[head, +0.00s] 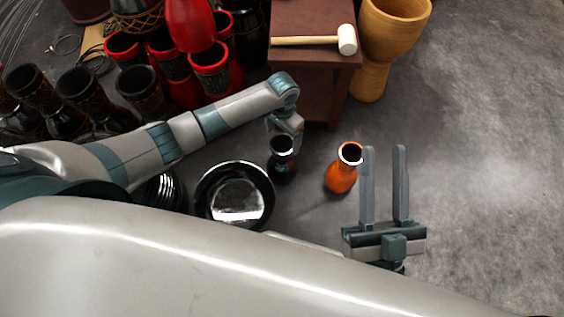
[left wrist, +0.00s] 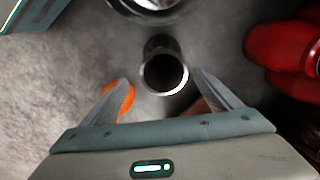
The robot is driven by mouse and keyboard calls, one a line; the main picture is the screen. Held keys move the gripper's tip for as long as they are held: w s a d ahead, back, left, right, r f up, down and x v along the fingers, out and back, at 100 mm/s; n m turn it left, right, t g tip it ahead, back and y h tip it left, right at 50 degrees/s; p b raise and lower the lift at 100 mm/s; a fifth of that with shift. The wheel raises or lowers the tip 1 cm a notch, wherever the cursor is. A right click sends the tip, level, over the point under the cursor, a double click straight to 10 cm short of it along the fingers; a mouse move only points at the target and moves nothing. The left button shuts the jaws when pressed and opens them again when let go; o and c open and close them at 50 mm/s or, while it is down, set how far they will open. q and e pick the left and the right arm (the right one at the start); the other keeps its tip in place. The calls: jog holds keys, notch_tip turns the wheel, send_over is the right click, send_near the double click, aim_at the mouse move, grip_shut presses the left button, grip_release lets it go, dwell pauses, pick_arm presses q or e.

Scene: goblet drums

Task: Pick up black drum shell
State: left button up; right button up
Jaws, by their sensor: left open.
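The black drum shell (head: 281,170) is a small, dark, goblet-shaped vessel standing on the grey floor. My left gripper (head: 284,138) is directly over its mouth in the head view, pointing down and hiding part of the rim. In the left wrist view, the black drum shell (left wrist: 163,72) shows its round open mouth between the two spread, empty fingers of my left gripper (left wrist: 164,79). I cannot tell whether the fingers touch it. My right gripper (head: 384,155) is open and empty, to the right of the orange shell.
An orange shell (head: 341,177) stands right of the black one; its edge (left wrist: 126,100) shows behind a finger. A wide metal-rimmed drum (head: 235,194) stands to the left. A brown table (head: 312,75) holds a mallet (head: 318,40). Red drums (head: 212,72) crowd behind; floor at right is clear.

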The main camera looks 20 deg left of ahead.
pick_arm(q)
notch_tip(320, 180, down, 2)
jog(key=shift+f, duration=0.15)
pick_arm(e)
jog(key=shift+w+d+r+t, duration=0.15)
jog(key=shift+d+r+t, duration=0.15)
jog(key=shift+r, duration=0.2)
jog(key=shift+w+d+r+t, duration=0.15)
jog(key=shift+d+r+t, duration=0.15)
jog(key=shift+r, duration=0.2)
pick_arm(q)
jog(key=shift+b, duration=0.3)
